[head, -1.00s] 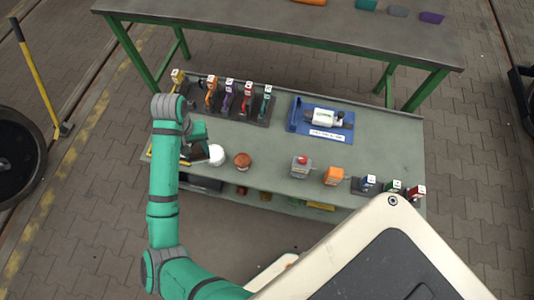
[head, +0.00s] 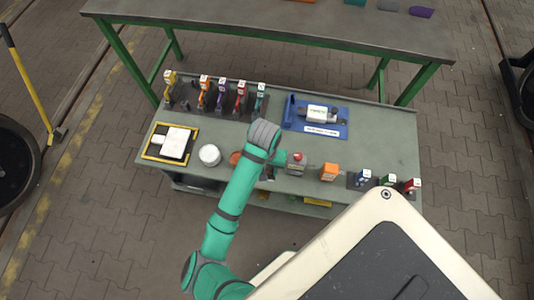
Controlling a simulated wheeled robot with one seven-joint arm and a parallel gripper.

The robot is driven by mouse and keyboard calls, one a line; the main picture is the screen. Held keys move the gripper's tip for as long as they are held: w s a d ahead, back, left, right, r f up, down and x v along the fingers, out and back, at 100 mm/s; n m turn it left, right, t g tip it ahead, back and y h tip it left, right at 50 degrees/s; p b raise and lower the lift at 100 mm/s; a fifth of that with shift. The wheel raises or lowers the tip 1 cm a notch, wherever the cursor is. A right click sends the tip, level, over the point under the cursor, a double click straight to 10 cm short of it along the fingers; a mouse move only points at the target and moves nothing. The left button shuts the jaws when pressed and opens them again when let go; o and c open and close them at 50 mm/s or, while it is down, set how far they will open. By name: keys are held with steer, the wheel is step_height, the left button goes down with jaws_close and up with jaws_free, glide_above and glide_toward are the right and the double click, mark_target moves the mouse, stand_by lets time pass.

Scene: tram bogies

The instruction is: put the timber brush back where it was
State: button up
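I cannot surely pick out the timber brush. A brown, rounded thing (head: 235,157) on the grey-green bench is partly hidden by my arm; it may be a wooden item. My gripper (head: 268,173) is over the bench's middle, between the brown thing and a red-topped grey box (head: 297,163). My arm hides most of it, so its fingers and anything in them do not show. At the bench's left, a yellow-edged dark tray (head: 150,155) holds a pale, flat block (head: 175,142).
A white round tub (head: 209,155) stands beside the tray. A rack (head: 217,105) of several coloured-handled tools is at the back left. A blue tray (head: 335,130) with a white device lies behind my wrist's right. An orange box (head: 329,172) and small coloured items stand front right.

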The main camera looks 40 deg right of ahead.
steer(key=shift+w+d+f, duration=1)
steer(key=shift+w+f, duration=0.1)
steer(key=shift+f, duration=0.7)
steer(key=shift+w+d+f, duration=1.05)
steer(key=shift+w+f, duration=0.05)
steer(key=shift+f, duration=0.7)
steer(key=shift+w+d+f, duration=1)
steer(key=shift+w+f, duration=0.1)
steer(key=shift+f, duration=0.7)
steer(key=shift+f, duration=0.15)
steer(key=o, duration=1)
step_height(320, 180, up, 8)
